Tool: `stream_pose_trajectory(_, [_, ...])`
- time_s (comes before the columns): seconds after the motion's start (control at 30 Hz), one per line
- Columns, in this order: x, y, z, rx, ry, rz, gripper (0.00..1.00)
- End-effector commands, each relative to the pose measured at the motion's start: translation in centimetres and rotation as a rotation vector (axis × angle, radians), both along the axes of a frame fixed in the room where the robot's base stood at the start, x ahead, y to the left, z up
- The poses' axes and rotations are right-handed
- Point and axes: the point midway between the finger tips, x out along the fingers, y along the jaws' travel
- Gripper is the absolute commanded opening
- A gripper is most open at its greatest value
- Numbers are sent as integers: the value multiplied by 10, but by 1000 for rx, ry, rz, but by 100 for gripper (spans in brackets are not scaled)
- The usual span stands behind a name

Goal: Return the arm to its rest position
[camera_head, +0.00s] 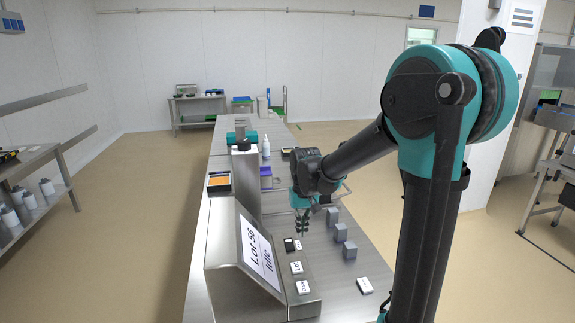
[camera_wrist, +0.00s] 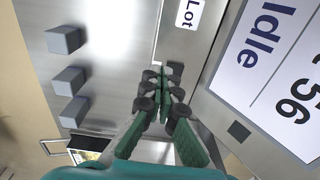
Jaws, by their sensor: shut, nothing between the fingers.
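My gripper (camera_head: 301,222) hangs over the steel bench, pointing down, behind the row of labelled keys on the sealer's control panel. In the wrist view its green fingers come together at dark tips (camera_wrist: 160,80), shut with nothing between them. My arm reaches from the right side of the head view, bent at the elbow and stretched forward over the bench. The panel's screen (camera_head: 260,252) reads "Lot 56" and "Idle". It also shows large at the right of the wrist view (camera_wrist: 265,50). Whether the fingertips touch the panel cannot be told.
Several grey blocks (camera_head: 340,232) stand on the bench right of the panel. A tray with orange contents (camera_head: 219,181), a bottle (camera_head: 265,147) and a blue-purple box (camera_head: 266,176) stand farther back. Shelves (camera_head: 40,170) line the left; floor between is clear.

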Motion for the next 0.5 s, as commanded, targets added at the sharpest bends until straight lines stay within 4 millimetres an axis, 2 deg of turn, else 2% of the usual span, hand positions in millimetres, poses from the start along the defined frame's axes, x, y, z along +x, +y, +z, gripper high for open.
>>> stream_pose_trajectory(0.03, [-15,-18,-2,6,-23,-19,0])
stream_pose_trajectory(0.2, [-63,-70,-16,25,-115,-70,0])
stream_pose_trajectory(0.4, [-123,-116,-40,30,-221,-128,0])
stream_pose_trajectory(0.5, [-147,-130,-51,28,-264,-148,0])
